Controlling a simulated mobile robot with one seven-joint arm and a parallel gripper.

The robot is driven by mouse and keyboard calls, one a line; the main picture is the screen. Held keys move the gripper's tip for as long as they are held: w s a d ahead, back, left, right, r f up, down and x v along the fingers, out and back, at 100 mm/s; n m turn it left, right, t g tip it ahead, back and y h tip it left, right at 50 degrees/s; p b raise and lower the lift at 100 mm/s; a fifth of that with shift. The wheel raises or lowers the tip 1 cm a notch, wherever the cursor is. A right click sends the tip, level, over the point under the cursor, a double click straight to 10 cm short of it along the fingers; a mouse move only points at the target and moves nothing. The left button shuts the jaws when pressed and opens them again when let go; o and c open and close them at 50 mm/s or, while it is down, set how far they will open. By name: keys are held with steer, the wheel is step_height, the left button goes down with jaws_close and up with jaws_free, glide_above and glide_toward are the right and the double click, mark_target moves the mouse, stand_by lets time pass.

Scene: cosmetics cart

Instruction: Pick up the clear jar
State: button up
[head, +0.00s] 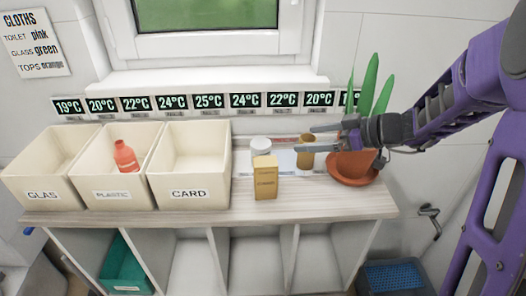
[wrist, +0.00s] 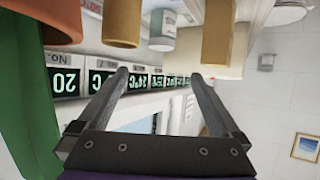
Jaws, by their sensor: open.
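A pale jar with a white lid (head: 261,146) stands on the wooden counter, partly hidden behind a gold box (head: 265,178); it is the only jar resembling the clear one, though I cannot tell whether it is see-through. In the wrist view the jar (wrist: 162,30) appears at the top, upside down, between a gold cylinder (wrist: 122,25) and the gold box (wrist: 218,32). My gripper (head: 305,138) is open and empty, reaching in from the right, to the right of the jar. Its fingers overlap the gold cylinder (head: 306,158) in the head view. In the wrist view the fingertips (wrist: 158,74) are apart from the jar.
A terracotta pot with a green plant (head: 354,166) stands close under my gripper on the right. Three cream bins, including the CARD bin (head: 190,194), fill the left; a red bottle (head: 125,157) sits in the PLASTIC bin. Temperature displays (head: 208,101) line the back wall.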

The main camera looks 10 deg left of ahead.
glide_toward(262, 143)
steer(key=x, duration=0.3)
steer(key=shift+p+x, duration=0.65)
steer(key=shift+x, duration=1.95)
steer(key=c, duration=1.5)
